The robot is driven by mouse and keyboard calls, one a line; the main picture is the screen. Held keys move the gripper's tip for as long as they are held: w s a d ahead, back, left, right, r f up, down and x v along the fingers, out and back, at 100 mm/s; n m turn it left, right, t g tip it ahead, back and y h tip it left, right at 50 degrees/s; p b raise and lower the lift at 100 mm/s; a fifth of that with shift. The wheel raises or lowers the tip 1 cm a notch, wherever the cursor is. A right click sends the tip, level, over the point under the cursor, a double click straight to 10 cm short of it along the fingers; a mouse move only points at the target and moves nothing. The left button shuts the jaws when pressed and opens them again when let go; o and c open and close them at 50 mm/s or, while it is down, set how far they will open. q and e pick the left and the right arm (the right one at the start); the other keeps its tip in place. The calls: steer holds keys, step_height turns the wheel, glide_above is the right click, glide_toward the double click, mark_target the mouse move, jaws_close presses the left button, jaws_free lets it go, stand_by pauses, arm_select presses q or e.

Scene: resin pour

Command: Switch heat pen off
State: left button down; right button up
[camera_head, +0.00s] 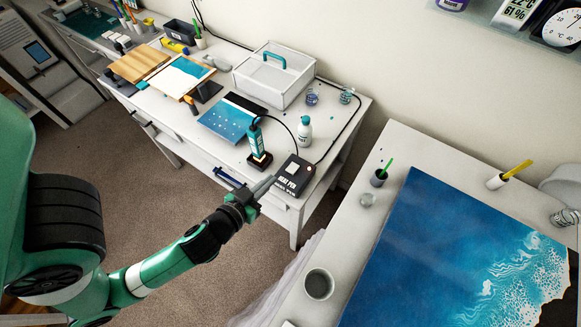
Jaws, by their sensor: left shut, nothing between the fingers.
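The heat pen (256,140) stands upright, teal and black, in its dark stand (260,161) near the front edge of the white table. A cable runs from it to the black control box (293,175), which has a pale display and "HEAT PEN" lettering. My left gripper (271,181) is shut and empty, its fingertips at the box's left front side. I cannot tell whether they touch the box. The switch's setting is too small to read. My right gripper is not in view.
A white bottle (304,131) stands behind the box, with small cups (346,96) and a clear lidded bin (273,75) farther back. A blue panel (232,117) lies left of the pen. A second table with a large blue resin piece (450,250) stands at right.

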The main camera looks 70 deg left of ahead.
arm_select(q)
steer(key=shift+w, duration=0.1)
steer(key=shift+w, duration=0.1)
steer(key=p, duration=0.1)
glide_above(288, 177)
steer(key=f, duration=0.3)
steer(key=shift+w+a+f, duration=0.3)
steer(key=shift+a+f, duration=0.05)
steer(key=shift+a, duration=0.05)
steer(key=f, duration=0.2)
steer(key=f+b, duration=0.1)
steer(key=shift+s+d, duration=0.25)
steer(key=shift+s, duration=0.05)
steer(key=shift+f, duration=0.4)
